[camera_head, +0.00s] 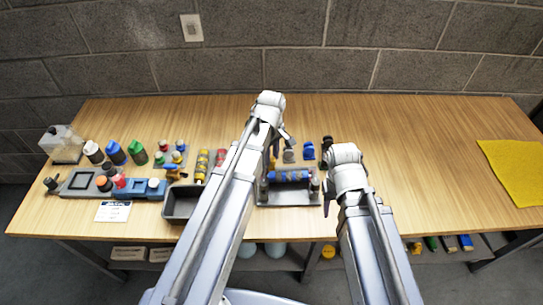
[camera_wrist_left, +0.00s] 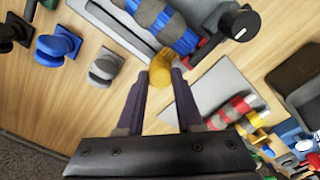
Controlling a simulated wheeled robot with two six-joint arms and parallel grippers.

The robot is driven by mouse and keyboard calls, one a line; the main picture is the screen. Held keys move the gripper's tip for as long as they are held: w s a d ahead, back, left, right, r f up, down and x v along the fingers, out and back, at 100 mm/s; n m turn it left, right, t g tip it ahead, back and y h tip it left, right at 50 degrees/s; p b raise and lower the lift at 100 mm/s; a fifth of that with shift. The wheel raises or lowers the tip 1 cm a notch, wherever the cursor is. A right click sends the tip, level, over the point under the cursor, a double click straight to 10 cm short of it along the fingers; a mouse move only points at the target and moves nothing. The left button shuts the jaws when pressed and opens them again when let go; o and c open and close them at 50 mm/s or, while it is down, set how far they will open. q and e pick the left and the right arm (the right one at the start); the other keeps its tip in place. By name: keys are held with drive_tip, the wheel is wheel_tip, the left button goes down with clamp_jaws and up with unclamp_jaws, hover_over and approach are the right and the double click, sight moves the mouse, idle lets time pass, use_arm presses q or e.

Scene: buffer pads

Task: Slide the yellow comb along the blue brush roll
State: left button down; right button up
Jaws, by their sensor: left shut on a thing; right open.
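The blue brush roll (camera_head: 290,176), with grey bands, lies across a dark grey stand in the head view; it also shows at the top of the left wrist view (camera_wrist_left: 180,38). My left gripper (camera_wrist_left: 160,88) is shut on the yellow comb (camera_wrist_left: 160,70), whose end is close beside the roll; I cannot tell if they touch. In the head view my left arm hides most of this grip, and only a sliver of yellow (camera_head: 273,160) shows left of the roll. My right gripper (camera_head: 327,192) is open near the stand's right end, partly hidden by its arm.
A black knob (camera_wrist_left: 238,23) stands at one stand end. Grey (camera_head: 289,155), blue (camera_head: 309,151) and black (camera_head: 326,145) pieces stand behind the roll. A dark tray (camera_head: 180,204), yellow and red rolls and bottles crowd the left. The right table is clear up to a yellow cloth (camera_head: 515,170).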

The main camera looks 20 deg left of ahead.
use_arm(q)
drive_tip(key=shift+d, duration=0.1)
drive_tip(key=w+d, duration=0.1)
drive_tip(key=d, duration=0.2)
drive_tip(key=w+d, duration=0.1)
drive_tip(key=d, duration=0.2)
drive_tip(key=w+d, duration=0.1)
drive_tip(key=d, duration=0.3)
drive_tip(key=c, duration=0.8)
unclamp_jaws()
drive_tip(key=shift+r, duration=0.1)
use_arm(e)
drive_tip(key=shift+r, duration=0.15)
use_arm(q)
wheel_tip(320, 180, up, 8)
drive_tip(key=p, duration=0.7)
drive_tip(key=shift+f+p, duration=0.2)
drive_tip(key=shift+p, duration=0.2)
use_arm(e)
wheel_tip(320, 180, up, 8)
drive_tip(key=shift+f, duration=0.2)
